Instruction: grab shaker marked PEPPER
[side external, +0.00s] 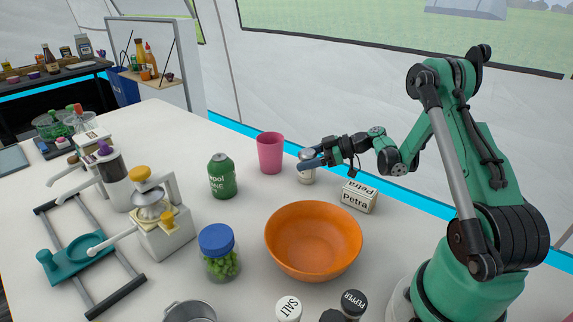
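The shaker marked PEPPER (353,303) has a black cap with white lettering and stands at the bottom of the side external view, cut off by the frame edge. A white-capped shaker marked SALT (288,308) stands to its left. My gripper (311,162) is far from both, on the other side of the orange bowl. Its fingers point left and cross in front of a small pale jar (307,177), partly hiding it. I cannot tell whether the fingers are open or shut, or whether they touch the jar.
An orange bowl (314,271) lies between my gripper and the shakers. A Petra box (359,198), pink cup (270,153), green can (222,176) and blue-lidded jar (218,254) stand around it. A dark object (333,316) is beside the PEPPER shaker. A metal pot (190,312) is at bottom left.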

